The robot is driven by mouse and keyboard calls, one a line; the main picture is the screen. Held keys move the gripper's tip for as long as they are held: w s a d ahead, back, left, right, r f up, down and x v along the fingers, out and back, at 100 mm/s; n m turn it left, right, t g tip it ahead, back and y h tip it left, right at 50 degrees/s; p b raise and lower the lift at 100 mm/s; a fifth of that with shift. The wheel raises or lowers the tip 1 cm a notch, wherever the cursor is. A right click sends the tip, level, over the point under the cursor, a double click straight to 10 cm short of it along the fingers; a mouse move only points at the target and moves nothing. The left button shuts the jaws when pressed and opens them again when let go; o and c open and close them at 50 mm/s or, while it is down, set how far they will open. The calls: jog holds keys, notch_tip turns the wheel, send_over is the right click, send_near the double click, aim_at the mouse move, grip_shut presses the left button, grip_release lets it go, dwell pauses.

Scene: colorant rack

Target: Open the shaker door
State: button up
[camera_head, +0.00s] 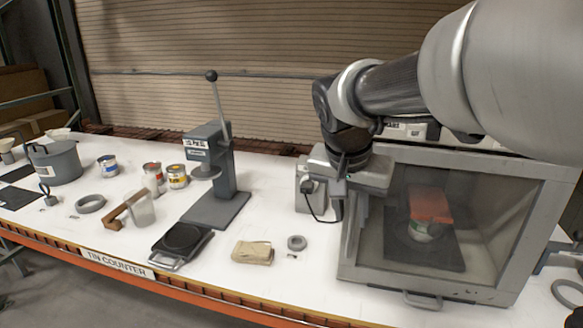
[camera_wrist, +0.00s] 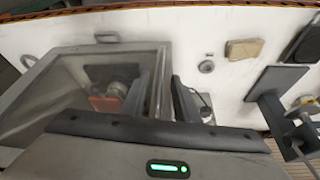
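The shaker (camera_head: 520,230) is a grey box at the right of the counter. Its framed clear door (camera_head: 395,285) looks shut, with a bar handle (camera_head: 422,301) low on the front edge. The handle also shows in the wrist view (camera_wrist: 107,37). Through the clear panel I see a can (camera_head: 420,231) under a red-orange block (camera_head: 430,205). My gripper (camera_head: 350,207) points down at the shaker's left side, away from the handle. In the wrist view its two fingers (camera_wrist: 162,98) stand apart, with the shaker's side edge seen between them; contact is unclear.
The counter front by the cloth has free room.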

aim_at(352, 217)
jog(key=shift+x, duration=1.65)
grip_shut()
